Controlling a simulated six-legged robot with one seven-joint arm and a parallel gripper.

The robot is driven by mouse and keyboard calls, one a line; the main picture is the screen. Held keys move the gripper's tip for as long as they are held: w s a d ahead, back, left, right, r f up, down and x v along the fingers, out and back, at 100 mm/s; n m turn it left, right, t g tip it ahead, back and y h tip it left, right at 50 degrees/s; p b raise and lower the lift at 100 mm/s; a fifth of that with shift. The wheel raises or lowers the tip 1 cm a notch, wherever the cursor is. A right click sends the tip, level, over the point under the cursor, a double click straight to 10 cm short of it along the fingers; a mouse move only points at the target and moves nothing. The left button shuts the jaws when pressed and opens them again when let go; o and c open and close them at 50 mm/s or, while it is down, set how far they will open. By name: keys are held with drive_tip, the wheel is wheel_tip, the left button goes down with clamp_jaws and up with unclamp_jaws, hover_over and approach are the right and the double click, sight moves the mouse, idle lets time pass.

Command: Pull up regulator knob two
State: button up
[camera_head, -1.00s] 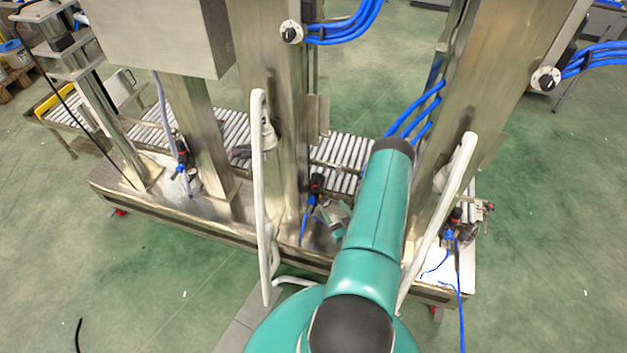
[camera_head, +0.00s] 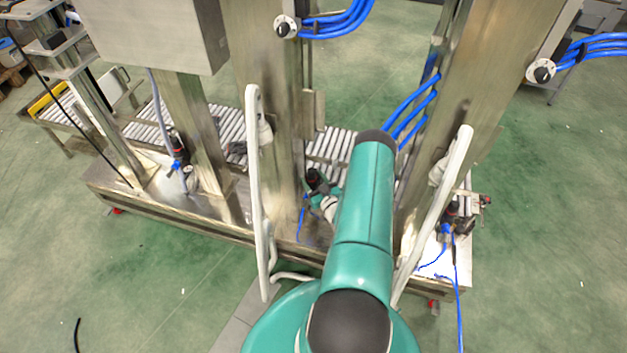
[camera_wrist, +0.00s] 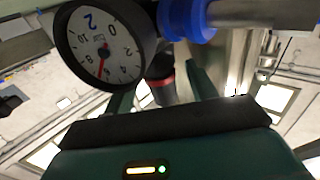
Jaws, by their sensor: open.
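The middle regulator's black knob (camera_head: 313,178) shows behind my gripper (camera_head: 320,195) at the central steel column. In the wrist view this knob (camera_wrist: 160,72) is dark with a red ring beneath it. My gripper is open, with one teal finger (camera_wrist: 123,98) left of the knob and the other (camera_wrist: 200,84) right of it. The knob appears between the fingers; contact cannot be told. A round pressure gauge (camera_wrist: 104,45) and a blue fitting (camera_wrist: 188,18) sit beside it. Other black-topped regulators stand at the left (camera_head: 177,148) and right (camera_head: 452,210).
Steel columns (camera_head: 268,90) rise from the machine base (camera_head: 215,208) around the middle regulator. White curved bars (camera_head: 256,190) flank my arm. Blue hoses (camera_head: 412,105) run by the right column. A roller conveyor (camera_head: 330,147) lies behind. Green floor in front is open.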

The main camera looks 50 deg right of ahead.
drive_tip(key=shift+w, duration=0.15)
clamp_jaws()
drive_tip(key=shift+d+r, duration=0.1)
drive_tip(key=shift+r, duration=0.55)
unclamp_jaws()
